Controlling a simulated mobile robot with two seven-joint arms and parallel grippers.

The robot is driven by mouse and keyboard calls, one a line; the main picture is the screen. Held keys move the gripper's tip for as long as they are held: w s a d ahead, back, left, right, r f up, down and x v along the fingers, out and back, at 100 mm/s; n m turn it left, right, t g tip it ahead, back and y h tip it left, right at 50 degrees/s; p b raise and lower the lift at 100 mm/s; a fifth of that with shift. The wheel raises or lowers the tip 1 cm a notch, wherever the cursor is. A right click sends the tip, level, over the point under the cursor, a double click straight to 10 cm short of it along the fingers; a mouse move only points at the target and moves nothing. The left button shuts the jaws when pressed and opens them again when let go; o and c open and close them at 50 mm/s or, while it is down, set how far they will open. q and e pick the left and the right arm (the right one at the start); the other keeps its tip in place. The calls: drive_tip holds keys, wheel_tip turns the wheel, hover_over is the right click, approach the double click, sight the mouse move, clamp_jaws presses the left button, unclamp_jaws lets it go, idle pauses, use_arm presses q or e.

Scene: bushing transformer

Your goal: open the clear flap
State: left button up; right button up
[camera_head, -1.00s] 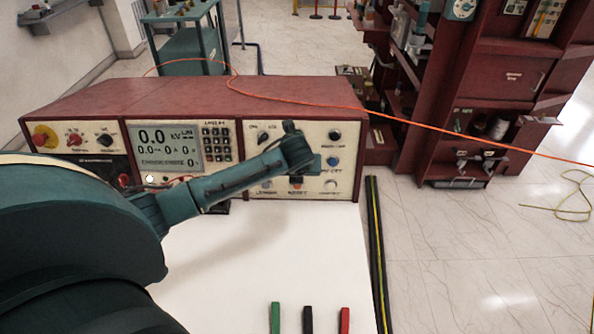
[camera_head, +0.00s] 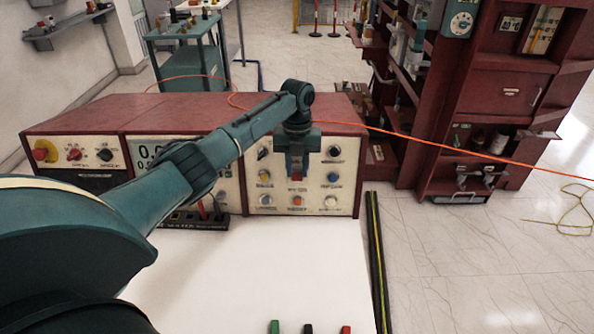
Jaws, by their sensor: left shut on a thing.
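The red test console (camera_head: 235,110) stands at the back of the white table, with knobs and buttons on its right-hand panel (camera_head: 339,177). My left arm reaches across from the left, and my left gripper (camera_head: 297,174) points down in front of the middle of that panel. Its fingers are shut at a small red part in the middle column of controls. The clear flap itself is too small and too transparent to make out, and the fingers cover its place. My right gripper is not in view.
My left arm hides much of the display (camera_head: 140,152). A black socket block (camera_head: 196,221) sits before the console. Green (camera_head: 275,327), black (camera_head: 308,328) and red (camera_head: 346,329) pieces lie at the table's front. An orange cable (camera_head: 400,137) runs behind. The table's middle is clear.

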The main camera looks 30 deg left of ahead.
use_arm(q)
drive_tip(key=shift+g, duration=0.3)
idle(0.4)
drive_tip(key=o, duration=1)
drive_tip(key=shift+a, duration=0.1)
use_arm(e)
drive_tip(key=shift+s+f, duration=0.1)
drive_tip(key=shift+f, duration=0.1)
use_arm(q)
drive_tip(key=shift+w, duration=0.1)
wheel_tip(320, 180, up, 13)
drive_tip(key=w+b, duration=0.1)
drive_tip(key=b, duration=0.1)
drive_tip(key=shift+a, duration=0.4)
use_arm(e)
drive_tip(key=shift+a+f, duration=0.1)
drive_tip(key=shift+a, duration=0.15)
use_arm(q)
drive_tip(key=shift+w, duration=0.1)
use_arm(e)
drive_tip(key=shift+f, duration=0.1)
